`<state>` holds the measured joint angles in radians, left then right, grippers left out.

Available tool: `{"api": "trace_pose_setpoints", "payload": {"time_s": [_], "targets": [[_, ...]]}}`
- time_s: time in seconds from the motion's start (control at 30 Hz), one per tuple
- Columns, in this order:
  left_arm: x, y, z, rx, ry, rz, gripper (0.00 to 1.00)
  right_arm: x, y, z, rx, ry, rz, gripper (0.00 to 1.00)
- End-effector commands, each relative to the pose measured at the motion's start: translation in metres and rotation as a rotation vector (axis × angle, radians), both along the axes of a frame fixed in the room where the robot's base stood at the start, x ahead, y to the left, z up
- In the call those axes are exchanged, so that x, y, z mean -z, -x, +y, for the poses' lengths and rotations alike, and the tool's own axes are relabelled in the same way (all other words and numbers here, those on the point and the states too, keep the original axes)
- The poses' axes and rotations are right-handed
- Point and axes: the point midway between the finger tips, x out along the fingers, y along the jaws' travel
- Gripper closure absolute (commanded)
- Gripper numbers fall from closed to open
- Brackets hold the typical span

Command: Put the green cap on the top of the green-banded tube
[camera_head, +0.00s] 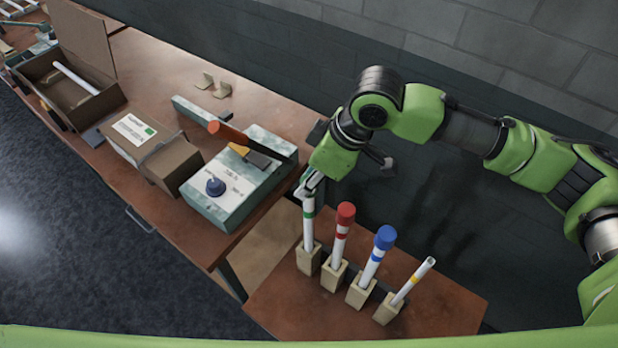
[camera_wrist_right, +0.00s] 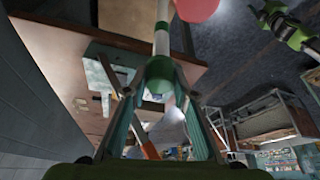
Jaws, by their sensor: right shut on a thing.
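The green-banded tube (camera_head: 309,228) stands nearly upright in a wooden block at the left end of a row of tubes. My right gripper (camera_head: 311,186) is at its top end, pointing down. In the right wrist view the green cap (camera_wrist_right: 160,69) is between the fingers of my right gripper (camera_wrist_right: 162,98), which is shut on it. The cap lines up with the white tube (camera_wrist_right: 162,45), and I see no gap between them. How deep the cap sits is hidden. My left gripper is not in view.
Close by to the right stand a red-capped tube (camera_head: 342,230), a blue-capped tube (camera_head: 377,253) and an open, tilted yellow-banded tube (camera_head: 413,281). A marbled case (camera_head: 222,203) and a cardboard box (camera_head: 165,160) lie on the table to the left. A wall is behind.

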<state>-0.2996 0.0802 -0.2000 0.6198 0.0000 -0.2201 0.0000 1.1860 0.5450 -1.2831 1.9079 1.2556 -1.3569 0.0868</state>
Motion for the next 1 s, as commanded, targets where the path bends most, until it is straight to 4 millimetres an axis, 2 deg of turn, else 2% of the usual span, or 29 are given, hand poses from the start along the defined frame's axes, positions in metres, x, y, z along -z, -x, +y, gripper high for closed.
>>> {"api": "trace_pose_setpoints", "payload": {"time_s": [1.0], "targets": [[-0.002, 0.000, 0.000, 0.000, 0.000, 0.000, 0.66, 0.012, 0.000, 0.000, 0.000, -0.001, 0.000, 0.83]]}}
